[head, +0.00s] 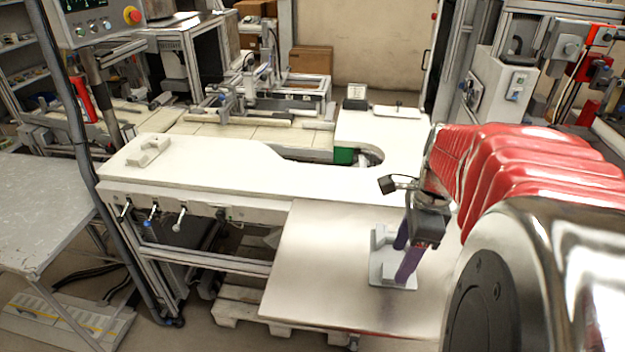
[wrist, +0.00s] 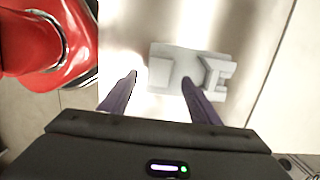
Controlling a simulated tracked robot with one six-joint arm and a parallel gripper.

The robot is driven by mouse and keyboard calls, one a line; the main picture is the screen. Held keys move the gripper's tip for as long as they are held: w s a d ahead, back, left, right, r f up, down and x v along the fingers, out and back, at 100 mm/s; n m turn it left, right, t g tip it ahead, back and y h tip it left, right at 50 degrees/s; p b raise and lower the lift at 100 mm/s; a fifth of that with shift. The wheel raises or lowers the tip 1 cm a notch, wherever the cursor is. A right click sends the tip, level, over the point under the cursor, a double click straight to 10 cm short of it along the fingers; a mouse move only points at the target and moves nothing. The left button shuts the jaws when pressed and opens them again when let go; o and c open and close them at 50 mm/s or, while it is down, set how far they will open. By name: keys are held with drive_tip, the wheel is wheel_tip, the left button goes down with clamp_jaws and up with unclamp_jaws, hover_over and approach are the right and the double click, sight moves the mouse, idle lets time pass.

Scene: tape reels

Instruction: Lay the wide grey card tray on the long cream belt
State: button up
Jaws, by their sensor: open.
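The wide grey card tray (head: 379,264) lies on the bare steel table in the head view. It is a flat pale grey plate with raised blocks at its ends. In the wrist view the tray (wrist: 188,72) sits ahead of my fingers. My gripper (head: 401,262) is open, with purple fingers pointing down at the tray. In the wrist view, the left finger is left of the tray and the right finger overlaps it, with the left block between them. I cannot tell the height gap. The long cream belt (head: 215,165) runs behind the table to the left.
A pale notched block (head: 149,150) sits at the belt's left end. A curved cut-out with a green part (head: 343,155) is at its right. The steel table (head: 315,250) is clear left of the tray. A dark pole (head: 75,140) stands in front at left.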

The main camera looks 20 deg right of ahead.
sight(395, 270)
drive_tip(key=shift+w+a+f, duration=0.1)
drive_tip(key=shift+f, duration=1)
drive_tip(key=shift+w+a+f, duration=0.1)
drive_tip(key=shift+f, duration=1)
drive_tip(key=c, duration=1.3)
drive_tip(key=shift+r, duration=0.1)
wheel_tip(395, 270, up, 10)
drive_tip(key=shift+f, duration=0.1)
